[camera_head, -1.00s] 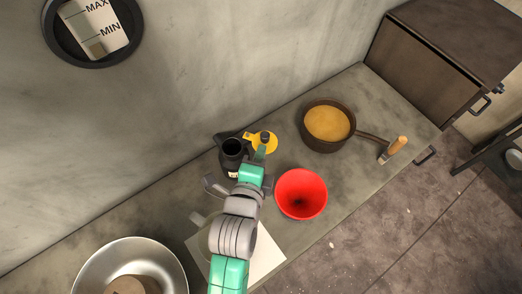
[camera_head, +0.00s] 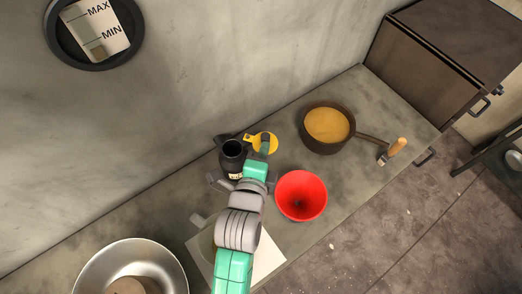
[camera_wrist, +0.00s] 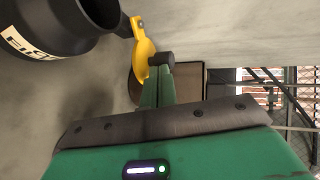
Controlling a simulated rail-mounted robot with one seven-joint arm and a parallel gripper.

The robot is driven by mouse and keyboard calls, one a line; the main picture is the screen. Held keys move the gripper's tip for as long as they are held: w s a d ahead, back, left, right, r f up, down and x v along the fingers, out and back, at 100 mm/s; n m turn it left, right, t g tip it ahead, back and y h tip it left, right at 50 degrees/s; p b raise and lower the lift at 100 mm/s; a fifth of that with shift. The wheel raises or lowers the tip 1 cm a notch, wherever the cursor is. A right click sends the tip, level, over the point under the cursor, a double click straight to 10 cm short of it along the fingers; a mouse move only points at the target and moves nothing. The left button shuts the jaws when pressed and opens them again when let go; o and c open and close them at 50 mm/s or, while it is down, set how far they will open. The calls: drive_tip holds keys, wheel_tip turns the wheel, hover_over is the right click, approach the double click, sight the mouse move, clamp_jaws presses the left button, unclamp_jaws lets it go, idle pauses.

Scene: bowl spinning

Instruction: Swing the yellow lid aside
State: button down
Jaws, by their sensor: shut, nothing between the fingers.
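The yellow lid (camera_head: 271,137) sticks out to the right of the black jug (camera_head: 232,165), whose round dark mouth is uncovered. The lid has a dark knob and joins the jug's rim by a yellow arm. In the wrist view the lid (camera_wrist: 143,48) is seen edge-on, beside the jug (camera_wrist: 50,22) with its partly cut-off label. My green gripper (camera_head: 264,148) is shut and empty, right at the lid's near side. Its fingers (camera_wrist: 157,85) overlap the lid's lower edge in the wrist view; I cannot tell if they touch.
A red bowl (camera_head: 301,196) stands close to the right of my arm. A brown pot (camera_head: 310,143) of yellow-orange contents is farther right, its handle pointing right. A metal bowl (camera_head: 88,270) is at the front left. The wall (camera_head: 220,70) rises behind the jug.

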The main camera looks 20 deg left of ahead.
sight(274, 146)
drive_tip(key=shift+w+r, duration=0.1)
drive_tip(key=shift+w+d+p, duration=0.35)
drive_tip(key=shift+w+p, duration=0.35)
drive_tip(key=shift+w, duration=0.05)
drive_tip(key=shift+w+d+p, duration=0.15)
drive_tip(key=shift+w+p, duration=0.45)
drive_tip(key=shift+w, duration=0.55)
idle(0.4)
